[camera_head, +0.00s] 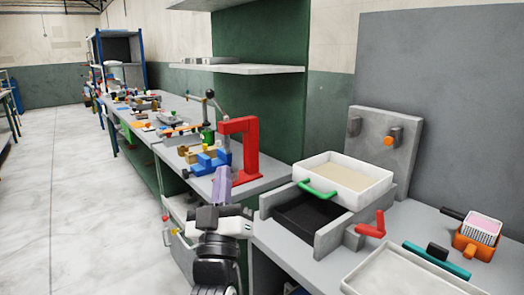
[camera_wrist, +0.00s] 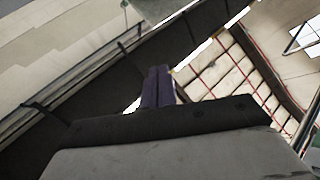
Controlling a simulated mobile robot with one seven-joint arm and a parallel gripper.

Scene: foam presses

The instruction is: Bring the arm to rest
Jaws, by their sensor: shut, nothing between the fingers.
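My gripper (camera_head: 221,187) is in the lower middle of the head view, with purple fingers pointing up. The fingers are together and hold nothing. In the wrist view my gripper (camera_wrist: 157,87) also shows as two purple fingers side by side, shut. In the head view it appears in front of the workbench edge, left of the dark press bed. I cannot tell how far it is from the bench. Part of my arm is cut off by the bottom edge of the picture.
A white tray with a green handle (camera_head: 345,180) sits over a grey frame at right. A red press frame (camera_head: 240,150) and a blue fixture (camera_head: 207,162) stand behind my gripper. An orange holder (camera_head: 476,242) is at far right. Open floor (camera_head: 80,200) lies left.

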